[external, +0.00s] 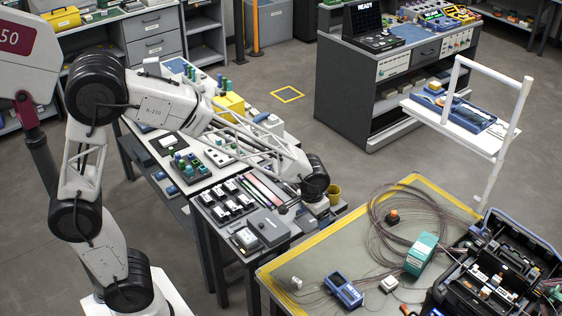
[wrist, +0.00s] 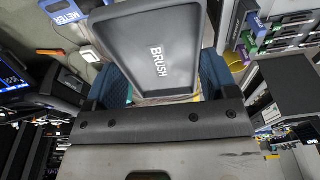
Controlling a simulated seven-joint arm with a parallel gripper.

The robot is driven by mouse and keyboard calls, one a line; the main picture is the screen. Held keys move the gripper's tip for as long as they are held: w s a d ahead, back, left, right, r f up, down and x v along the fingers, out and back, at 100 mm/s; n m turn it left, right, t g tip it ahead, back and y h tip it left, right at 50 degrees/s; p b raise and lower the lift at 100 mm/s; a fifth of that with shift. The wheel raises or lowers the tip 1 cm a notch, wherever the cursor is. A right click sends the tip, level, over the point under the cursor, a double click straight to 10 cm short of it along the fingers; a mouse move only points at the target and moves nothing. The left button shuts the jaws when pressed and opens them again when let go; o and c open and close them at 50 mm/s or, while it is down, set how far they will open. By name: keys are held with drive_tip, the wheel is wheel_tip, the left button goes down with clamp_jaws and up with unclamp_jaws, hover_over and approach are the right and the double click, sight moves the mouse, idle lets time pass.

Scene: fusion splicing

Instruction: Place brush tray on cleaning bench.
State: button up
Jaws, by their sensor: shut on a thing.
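The brush tray (wrist: 150,75) is a shallow dark grey tray with a raised rim and the white word BRUSH. It fills the upper middle of the wrist view. My gripper (wrist: 165,85) is shut on it, with a blue textured finger on each side. In the external view my gripper (external: 318,206) is low at the end of the arm, near the right end of the long bench (external: 205,190), and I cannot make out the tray there. No label shows which surface is the cleaning bench.
A yellow-edged mat table (external: 330,255) at the front right bears coiled fibre, a blue meter (external: 343,291), a teal box (external: 421,254) and an open black case (external: 490,275). A yellow cup (external: 334,194) is close beside my gripper. A grey box (external: 268,228) stands on the long bench.

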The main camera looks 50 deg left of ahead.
drive_tip(key=w+a, duration=0.6)
drive_tip(key=a, duration=0.8)
drive_tip(key=w+a+r, duration=0.1)
drive_tip(key=w+a, duration=0.5)
drive_tip(key=a, duration=0.9)
drive_tip(key=w+a, duration=0.6)
drive_tip(key=a, duration=0.8)
drive_tip(key=s+a, duration=0.3)
drive_tip(key=a, duration=1.1)
drive_tip(key=s+a, duration=0.4)
drive_tip(key=a, duration=1)
drive_tip(key=s+a, duration=0.3)
drive_tip(key=a, duration=1.1)
wheel_tip(320, 180, down, 12)
drive_tip(key=shift+w+d+n, duration=0.15)
drive_tip(key=shift+d+n, duration=0.05)
drive_tip(key=shift+n, duration=0.2)
drive_tip(key=shift+f, duration=3)
